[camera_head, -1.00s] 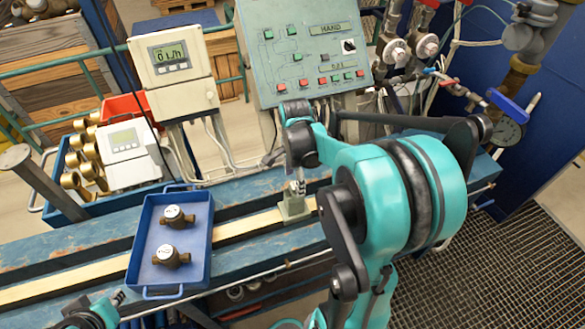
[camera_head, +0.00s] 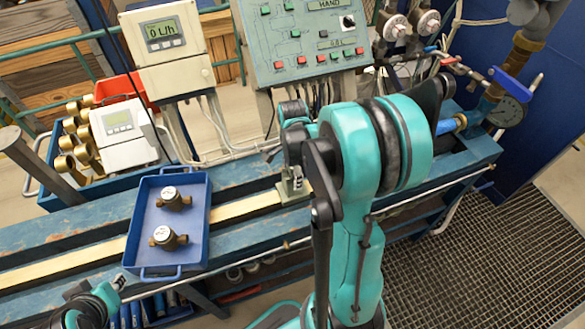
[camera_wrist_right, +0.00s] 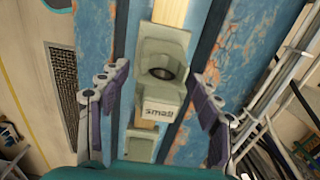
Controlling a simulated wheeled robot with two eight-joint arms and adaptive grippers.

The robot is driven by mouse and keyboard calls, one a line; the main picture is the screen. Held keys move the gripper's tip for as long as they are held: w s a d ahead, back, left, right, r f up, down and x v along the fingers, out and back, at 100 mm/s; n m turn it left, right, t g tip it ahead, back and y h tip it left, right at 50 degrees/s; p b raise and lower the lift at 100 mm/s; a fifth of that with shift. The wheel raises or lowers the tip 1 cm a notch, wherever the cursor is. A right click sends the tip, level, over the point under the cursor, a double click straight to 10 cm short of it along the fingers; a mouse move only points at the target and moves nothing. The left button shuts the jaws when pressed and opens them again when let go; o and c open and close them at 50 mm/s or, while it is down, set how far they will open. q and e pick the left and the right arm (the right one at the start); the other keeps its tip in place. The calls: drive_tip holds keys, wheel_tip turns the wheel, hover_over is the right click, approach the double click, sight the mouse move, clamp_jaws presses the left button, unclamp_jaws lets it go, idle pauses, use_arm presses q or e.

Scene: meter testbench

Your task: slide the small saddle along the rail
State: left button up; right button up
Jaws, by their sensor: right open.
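The small saddle (camera_head: 294,188) is a grey-green block on the pale brass rail (camera_head: 243,206), right of the blue tray. In the right wrist view the saddle (camera_wrist_right: 165,65) has a round dark recess and a labelled front face. My right gripper (camera_wrist_right: 160,98) is open, with one finger on each side of the saddle's labelled end and visible gaps. In the head view the right gripper (camera_head: 294,170) is just above the saddle, partly hidden by my arm. My left gripper (camera_head: 113,286) is at the lower left, away from the saddle; its jaw state is unclear.
A blue tray (camera_head: 133,238) with two brass meters stands on the bench left of the saddle. A control panel (camera_head: 300,45) and a display box (camera_head: 167,50) stand behind. Another grey-green block (camera_wrist_right: 140,148) sits on the rail line. Valves and pipes are at right.

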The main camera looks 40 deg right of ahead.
drive_tip(key=shift+f, duration=0.25)
clamp_jaws()
